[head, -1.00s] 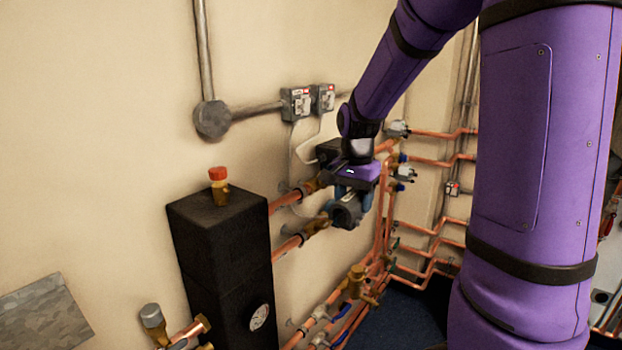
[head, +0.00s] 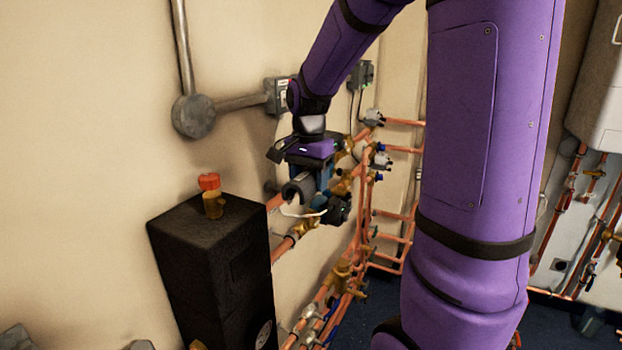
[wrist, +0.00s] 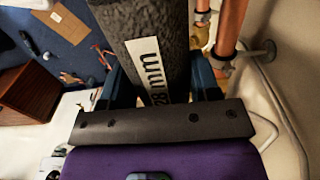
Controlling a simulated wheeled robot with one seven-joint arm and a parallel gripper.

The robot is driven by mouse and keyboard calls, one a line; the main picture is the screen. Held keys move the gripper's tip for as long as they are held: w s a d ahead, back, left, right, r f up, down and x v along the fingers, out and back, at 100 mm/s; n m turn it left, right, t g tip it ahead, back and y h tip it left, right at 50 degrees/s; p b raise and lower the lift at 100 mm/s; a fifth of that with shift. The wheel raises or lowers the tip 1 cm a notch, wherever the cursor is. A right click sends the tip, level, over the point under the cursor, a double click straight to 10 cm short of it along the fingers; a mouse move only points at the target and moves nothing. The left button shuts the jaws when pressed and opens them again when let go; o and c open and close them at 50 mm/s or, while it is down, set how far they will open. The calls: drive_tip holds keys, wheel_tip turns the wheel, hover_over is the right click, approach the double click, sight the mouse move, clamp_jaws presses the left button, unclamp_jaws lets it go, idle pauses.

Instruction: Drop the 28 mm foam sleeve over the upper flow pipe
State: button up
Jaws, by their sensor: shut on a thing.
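The dark grey foam sleeve (wrist: 150,40) has a white label reading "28 mm". My gripper (wrist: 160,88) is shut on it, with a blue finger on each side. In the head view my gripper (head: 318,182) holds the sleeve (head: 298,189) just above the pipe run, with its curved end toward the camera. The upper flow pipe (head: 276,202) is copper and runs from the black box toward the gripper. Its stretch behind the sleeve is hidden. I cannot tell whether sleeve and pipe touch.
A black box (head: 205,255) with a red-capped brass valve (head: 211,195) stands to the left. A dark pump-like unit (head: 335,210) sits right below my gripper. A lower copper pipe (head: 284,248) and brass valves crowd below. The wall is close behind.

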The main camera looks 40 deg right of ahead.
sight(278, 196)
drive_tip(key=shift+w+a+f, duration=0.3)
drive_tip(key=shift+w+a, duration=0.25)
drive_tip(key=shift+w, duration=0.8)
drive_tip(key=shift+w+a+f, duration=0.35)
drive_tip(key=shift+w+a, duration=0.25)
drive_tip(key=shift+w, duration=0.8)
drive_tip(key=shift+w+a+f, duration=0.3)
drive_tip(key=shift+w+a, duration=0.25)
drive_tip(key=shift+w, duration=0.8)
drive_tip(key=shift+f, duration=2.45)
drive_tip(key=shift+f, duration=0.25)
drive_tip(key=o, duration=1)
wheel_tip(278, 196, up, 11)
drive_tip(key=shift+f, duration=0.1)
drive_tip(key=shift+s, duration=0.1)
